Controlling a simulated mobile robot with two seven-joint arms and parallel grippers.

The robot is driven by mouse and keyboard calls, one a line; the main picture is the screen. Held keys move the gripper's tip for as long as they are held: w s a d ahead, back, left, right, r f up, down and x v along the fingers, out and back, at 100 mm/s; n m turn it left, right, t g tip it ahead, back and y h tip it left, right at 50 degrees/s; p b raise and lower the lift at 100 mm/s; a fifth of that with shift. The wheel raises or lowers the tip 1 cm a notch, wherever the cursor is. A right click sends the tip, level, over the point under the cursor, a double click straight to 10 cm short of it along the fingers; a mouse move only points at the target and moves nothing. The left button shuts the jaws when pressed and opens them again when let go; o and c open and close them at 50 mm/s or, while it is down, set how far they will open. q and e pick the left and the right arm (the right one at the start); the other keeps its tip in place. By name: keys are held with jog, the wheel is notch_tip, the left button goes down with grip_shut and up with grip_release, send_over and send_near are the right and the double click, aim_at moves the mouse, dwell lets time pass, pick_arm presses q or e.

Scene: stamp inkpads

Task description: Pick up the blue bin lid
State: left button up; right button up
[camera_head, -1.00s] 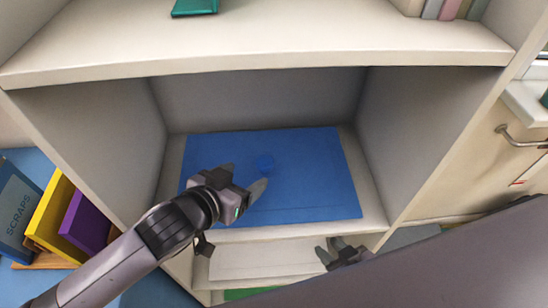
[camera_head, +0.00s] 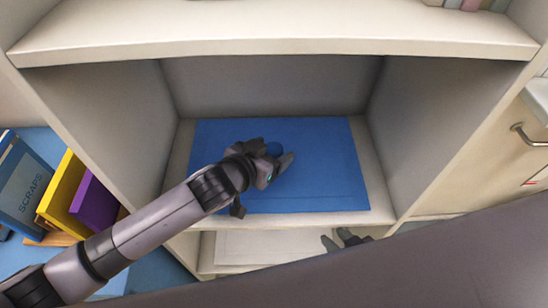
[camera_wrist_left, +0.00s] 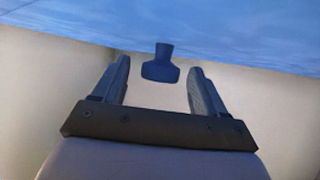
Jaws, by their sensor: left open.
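The blue bin lid (camera_head: 315,185) is a flat blue rectangle lying in the shelf compartment. Its small blue knob (camera_head: 275,148) stands near the middle of the lid. My left gripper (camera_head: 273,155) is open at the knob, partly hiding it. In the left wrist view the lid (camera_wrist_left: 60,28) spans the top, and the knob (camera_wrist_left: 161,70) shows between the two spread fingers, with gaps on both sides. My right gripper (camera_head: 342,238) is low, in front of the lower shelf, mostly hidden behind a dark part; its opening is unclear.
Pale compartment walls (camera_head: 425,120) stand on both sides, with an upper shelf (camera_head: 270,38) above. A white panel (camera_head: 265,246) lies on the shelf below.

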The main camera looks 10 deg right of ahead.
pick_arm(q)
jog(key=shift+c, duration=0.3)
jog(key=c, duration=1.2)
